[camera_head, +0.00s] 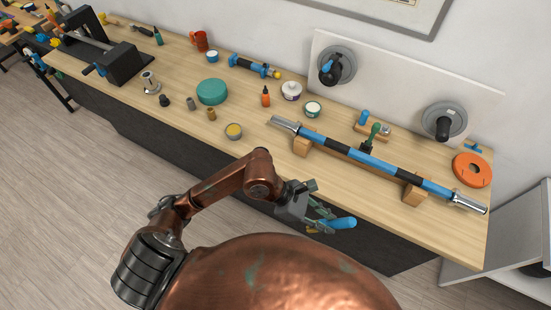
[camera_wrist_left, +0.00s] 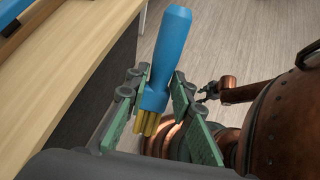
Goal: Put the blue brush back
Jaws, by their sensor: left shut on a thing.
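The blue brush (camera_head: 341,223) is held by my left gripper (camera_head: 314,212), in front of the workbench's near edge. In the left wrist view the blue handle (camera_wrist_left: 172,55) points up and away, and the yellow bristles (camera_wrist_left: 153,124) point back between the green fingers of my left gripper (camera_wrist_left: 160,95). The fingers are shut on the brush near where the handle meets the bristles. What looks like my right gripper (camera_wrist_left: 208,91) shows small in the left wrist view; its jaws are too small to read.
The workbench (camera_head: 265,152) has a long blue and black bar (camera_head: 385,164) on wooden cradles near its front. An orange disc (camera_head: 472,170) lies at the right.

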